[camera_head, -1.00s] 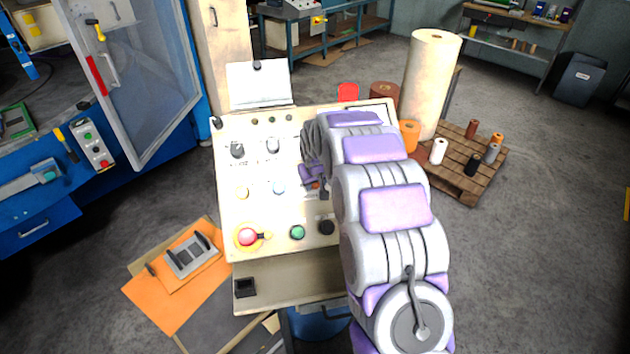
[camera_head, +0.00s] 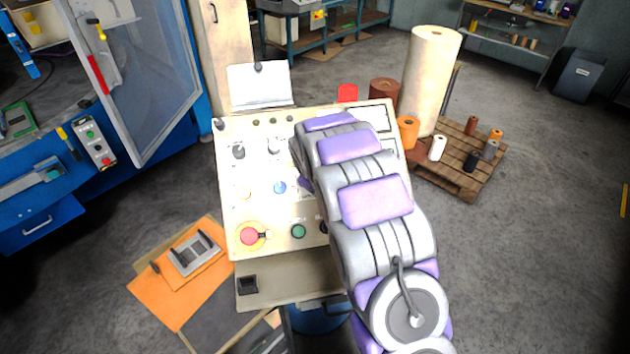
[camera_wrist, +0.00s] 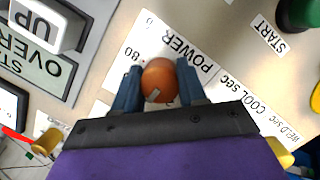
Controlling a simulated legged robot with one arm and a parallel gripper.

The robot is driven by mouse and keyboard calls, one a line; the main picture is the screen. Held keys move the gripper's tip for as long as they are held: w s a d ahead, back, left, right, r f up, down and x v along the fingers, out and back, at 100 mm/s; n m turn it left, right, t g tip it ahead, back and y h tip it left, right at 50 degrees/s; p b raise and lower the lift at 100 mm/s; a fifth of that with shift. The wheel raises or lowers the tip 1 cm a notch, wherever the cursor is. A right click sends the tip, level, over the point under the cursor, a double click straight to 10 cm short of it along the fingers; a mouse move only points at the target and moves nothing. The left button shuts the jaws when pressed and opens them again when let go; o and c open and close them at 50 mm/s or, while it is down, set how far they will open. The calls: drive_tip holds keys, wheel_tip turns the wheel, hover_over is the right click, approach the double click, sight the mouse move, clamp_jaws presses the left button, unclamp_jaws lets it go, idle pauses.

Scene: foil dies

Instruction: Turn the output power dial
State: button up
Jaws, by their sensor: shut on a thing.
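The output power dial (camera_wrist: 159,82) is a round orange-brown knob with a pale mark near its lower edge. It sits on a white scale plate (camera_wrist: 150,38) printed POWER, with 0 and 80 legible. My gripper (camera_wrist: 158,68) has its two blue fingers on either side of the dial and is shut on it. In the head view the cream control panel (camera_head: 262,212) faces me. My arm covers its right part there, hiding both the dial and my gripper.
A red stop button (camera_head: 249,236) and a green button (camera_head: 298,231) sit low on the panel. In the wrist view a green START button (camera_wrist: 299,14) is at upper right and a white UP switch (camera_wrist: 38,24) at upper left. Paper rolls stand behind on the right.

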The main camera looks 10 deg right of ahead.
drive_tip(key=shift+s+f, duration=0.15)
drive_tip(key=o, duration=0.7)
drive_tip(key=shift+o, duration=0.9)
drive_tip(key=shift+s+r, duration=0.15)
drive_tip(key=shift+r, duration=0.05)
drive_tip(key=shift+o, duration=0.9)
drive_tip(key=shift+f, duration=0.1)
drive_tip(key=v, duration=1.7)
drive_tip(key=shift+a+p, duration=0.15)
drive_tip(key=shift+p, duration=0.15)
drive_tip(key=s+f+m+g+b, duration=0.1)
drive_tip(key=s+m+g+b, duration=0.1)
drive_tip(key=s, duration=1.3)
drive_tip(key=s+d+f+m+g+y+b, duration=0.1)
drive_tip(key=s+f+m+g+b, duration=0.1)
drive_tip(key=s, duration=1.2)
drive_tip(key=s+d+f+m+g+b, duration=0.1)
drive_tip(key=s+f+m+g+b, duration=0.1)
drive_tip(key=s, duration=1.3)
drive_tip(key=m+g+b, duration=0.1)
drive_tip(key=m+b, duration=0.1)
drive_tip(key=shift+s+d+m+y, duration=0.2)
drive_tip(key=shift+s+m+y, duration=0.1)
drive_tip(key=shift+s, duration=0.1)
